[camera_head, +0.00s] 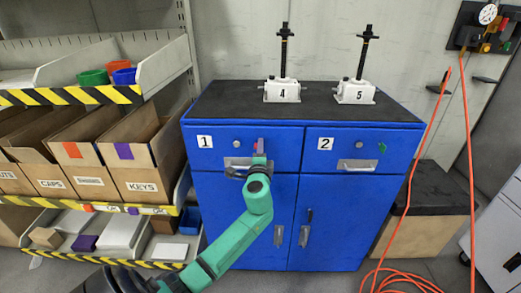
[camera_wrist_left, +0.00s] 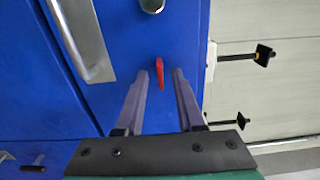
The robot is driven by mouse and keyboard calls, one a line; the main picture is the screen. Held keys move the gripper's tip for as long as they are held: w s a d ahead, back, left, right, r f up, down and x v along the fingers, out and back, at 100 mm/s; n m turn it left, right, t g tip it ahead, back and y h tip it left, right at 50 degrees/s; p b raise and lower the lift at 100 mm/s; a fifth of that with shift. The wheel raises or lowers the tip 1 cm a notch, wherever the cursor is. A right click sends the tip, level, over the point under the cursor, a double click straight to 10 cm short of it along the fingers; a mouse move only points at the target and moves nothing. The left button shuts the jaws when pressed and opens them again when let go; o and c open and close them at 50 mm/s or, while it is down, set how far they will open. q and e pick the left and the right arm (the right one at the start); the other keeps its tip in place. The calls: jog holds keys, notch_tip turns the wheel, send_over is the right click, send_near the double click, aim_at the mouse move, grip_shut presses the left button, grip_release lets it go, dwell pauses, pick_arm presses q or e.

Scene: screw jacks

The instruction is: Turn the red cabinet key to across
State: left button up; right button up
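The red key (camera_wrist_left: 160,72) shows in the left wrist view on the blue cabinet face, between my two purple fingertips. Its long side runs up and down in that picture; I cannot tell how far it is turned. My left gripper (camera_wrist_left: 160,76) is open, with a finger on either side of the key and a visible gap to each. In the head view, the left gripper (camera_head: 259,147) is in front of drawer 1 of the blue cabinet (camera_head: 230,215), right of a round silver knob (camera_head: 236,143), and largely hides the key. My right gripper is not in view.
The drawer 1 handle (camera_wrist_left: 82,38) is close beside the left fingers. Drawer 2 has its own handle (camera_head: 357,165) and a green key (camera_head: 382,147). Jacks 4 (camera_head: 282,91) and 5 (camera_head: 355,92) stand on top. Shelves with bins are left; an orange hose (camera_head: 470,180) hangs right.

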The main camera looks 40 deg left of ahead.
pick_arm(q)
jog(key=b+v, duration=0.1)
jog(key=v, duration=1.3)
jog(key=shift+s+d+b, duration=0.2)
jog(key=shift+b, duration=0.2)
